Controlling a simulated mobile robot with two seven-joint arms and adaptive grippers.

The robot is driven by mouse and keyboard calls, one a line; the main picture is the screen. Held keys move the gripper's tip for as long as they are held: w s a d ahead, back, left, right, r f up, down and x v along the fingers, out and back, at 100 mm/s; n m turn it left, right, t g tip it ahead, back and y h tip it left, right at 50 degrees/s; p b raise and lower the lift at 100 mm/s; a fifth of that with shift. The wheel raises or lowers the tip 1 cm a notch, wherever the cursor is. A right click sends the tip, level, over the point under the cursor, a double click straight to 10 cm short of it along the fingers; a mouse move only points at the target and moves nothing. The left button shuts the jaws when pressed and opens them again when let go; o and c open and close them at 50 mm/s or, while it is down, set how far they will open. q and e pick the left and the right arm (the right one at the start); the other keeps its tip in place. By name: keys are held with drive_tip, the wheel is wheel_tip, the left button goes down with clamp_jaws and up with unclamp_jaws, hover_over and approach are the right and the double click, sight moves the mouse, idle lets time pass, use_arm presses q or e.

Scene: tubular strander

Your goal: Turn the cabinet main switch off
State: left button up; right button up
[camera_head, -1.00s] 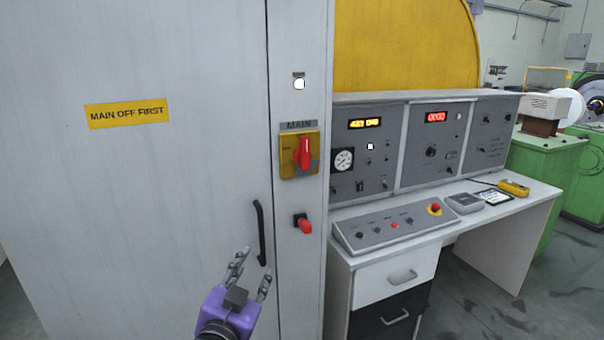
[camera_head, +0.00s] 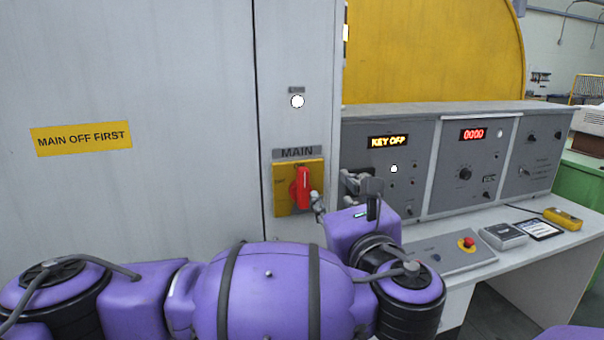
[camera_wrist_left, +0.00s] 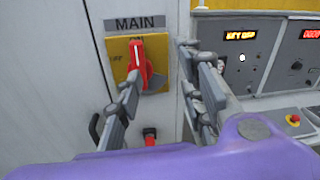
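The red main switch handle (camera_head: 303,188) stands roughly upright on a yellow plate (camera_head: 283,200) under the MAIN label on the grey cabinet. The handle also shows in the left wrist view (camera_wrist_left: 140,62), with an OFF mark on the plate's left. My left gripper (camera_head: 333,193) is just right of and in front of the switch. My right gripper is not in view.
A smaller red knob (camera_wrist_left: 150,136) sits below the plate, beside a black door handle (camera_wrist_left: 95,128). To the right, a control console (camera_head: 440,165) with a KEY OFF display stands over a desk (camera_head: 560,245). A yellow sign (camera_head: 82,138) is on the cabinet door.

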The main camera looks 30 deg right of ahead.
sight(304, 181)
use_arm(q)
drive_tip(key=shift+m+t+y, duration=0.3)
drive_tip(key=shift+y, duration=0.6)
drive_tip(key=w, duration=0.5)
drive_tip(key=w+a, duration=0.1)
drive_tip(key=w, duration=0.2)
drive_tip(key=shift+r, duration=0.2)
drive_tip(key=shift+w+d, duration=0.1)
clamp_jaws()
